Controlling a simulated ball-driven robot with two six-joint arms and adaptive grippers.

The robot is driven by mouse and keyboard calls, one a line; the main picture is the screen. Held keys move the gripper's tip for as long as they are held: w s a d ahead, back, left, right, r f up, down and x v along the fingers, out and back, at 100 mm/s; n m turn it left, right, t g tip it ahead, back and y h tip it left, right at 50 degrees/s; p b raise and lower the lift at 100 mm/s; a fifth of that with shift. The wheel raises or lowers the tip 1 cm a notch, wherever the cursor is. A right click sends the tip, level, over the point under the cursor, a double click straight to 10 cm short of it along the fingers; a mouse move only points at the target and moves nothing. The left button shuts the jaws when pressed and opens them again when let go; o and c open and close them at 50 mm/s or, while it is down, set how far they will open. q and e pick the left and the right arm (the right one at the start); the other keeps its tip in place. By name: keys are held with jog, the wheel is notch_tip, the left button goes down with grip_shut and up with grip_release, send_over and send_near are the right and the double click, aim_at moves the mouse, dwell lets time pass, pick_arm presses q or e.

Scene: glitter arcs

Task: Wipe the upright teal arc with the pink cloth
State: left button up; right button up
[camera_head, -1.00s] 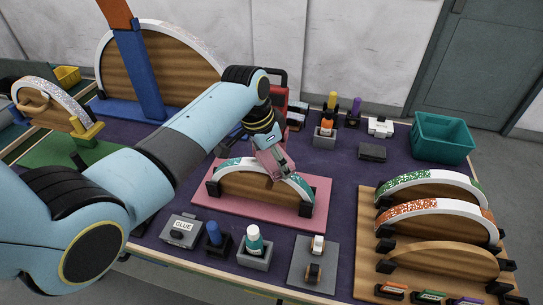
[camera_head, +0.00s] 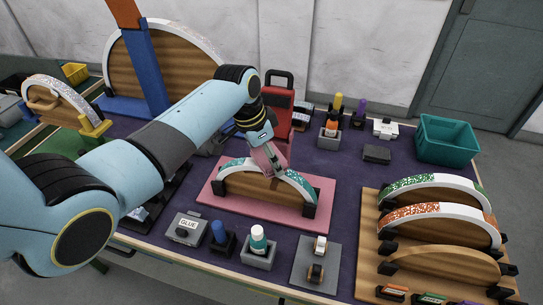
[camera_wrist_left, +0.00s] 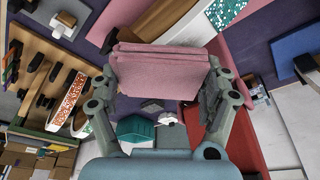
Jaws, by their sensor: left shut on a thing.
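The teal arc (camera_head: 239,184) stands upright on a pink mat (camera_head: 229,215), held at its ends by black blocks. Its curved top is white with teal glitter, and its face is wood. My left gripper (camera_head: 268,160) is over the upper right part of the arc, pointing down. It is shut on the folded pink cloth (camera_wrist_left: 163,72), which fills the space between the fingers in the left wrist view. In the head view the cloth is at or just above the arc's top; I cannot tell whether it touches. My right gripper is not in view.
A wooden rack (camera_head: 370,255) with green and orange glitter arcs stands at the right. A teal bin (camera_head: 446,140) is at the back right.

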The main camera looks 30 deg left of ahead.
aim_at(251, 157)
pick_arm(q)
jog(key=shift+s+a+f, duration=0.1)
jog(key=shift+s+a, duration=0.15)
jog(key=shift+a, duration=0.6)
jog(key=shift+s+a, duration=0.25)
jog(key=shift+a, duration=0.55)
jog(key=shift+s+a+f, duration=0.1)
jog(key=shift+s+a, duration=0.15)
jog(key=shift+a, duration=0.6)
jog(key=shift+w+r, duration=0.1)
jog(key=shift+r, duration=3.5)
